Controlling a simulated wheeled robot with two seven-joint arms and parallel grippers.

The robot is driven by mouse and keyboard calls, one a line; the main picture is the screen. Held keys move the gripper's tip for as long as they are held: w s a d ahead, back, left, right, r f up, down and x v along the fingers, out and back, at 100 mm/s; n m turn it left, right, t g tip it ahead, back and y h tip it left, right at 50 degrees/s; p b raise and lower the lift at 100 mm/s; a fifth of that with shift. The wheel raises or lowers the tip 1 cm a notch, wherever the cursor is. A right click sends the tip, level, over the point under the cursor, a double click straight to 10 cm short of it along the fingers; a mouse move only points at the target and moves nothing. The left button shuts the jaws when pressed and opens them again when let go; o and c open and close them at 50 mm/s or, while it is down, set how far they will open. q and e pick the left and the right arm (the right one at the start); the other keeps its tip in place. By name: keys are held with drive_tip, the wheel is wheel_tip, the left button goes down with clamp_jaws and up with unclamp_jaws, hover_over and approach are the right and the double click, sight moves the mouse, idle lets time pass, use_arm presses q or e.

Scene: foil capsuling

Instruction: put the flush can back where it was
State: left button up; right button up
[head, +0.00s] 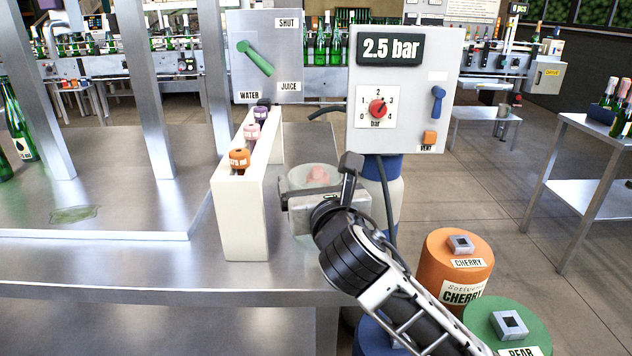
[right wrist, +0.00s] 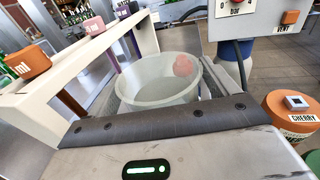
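A translucent, pale open-topped can (head: 303,228) with a pinkish lump inside is at the front edge of the steel table, right of the cream rack. I take it for the flush can, though I read no label on it. My right gripper (head: 318,196) is around it, with a finger along each side that seems to touch its wall. In the right wrist view the can (right wrist: 150,92) stands upright between the fingers. I cannot tell whether its base rests on anything. My left gripper is out of view.
The cream rack (head: 243,215) with small coloured caps stands close left of the can. The 2.5 bar panel (head: 405,90) is behind, with a hanging cable. An orange cherry drum (head: 458,258) and green pear drum (head: 508,325) stand right. The table at left is mostly clear.

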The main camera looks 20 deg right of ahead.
drive_tip(key=shift+o, duration=0.8)
drive_tip(key=shift+r, duration=0.15)
drive_tip(key=s+a, duration=0.1)
drive_tip(key=s, duration=1.1)
drive_tip(key=shift+r, duration=0.3)
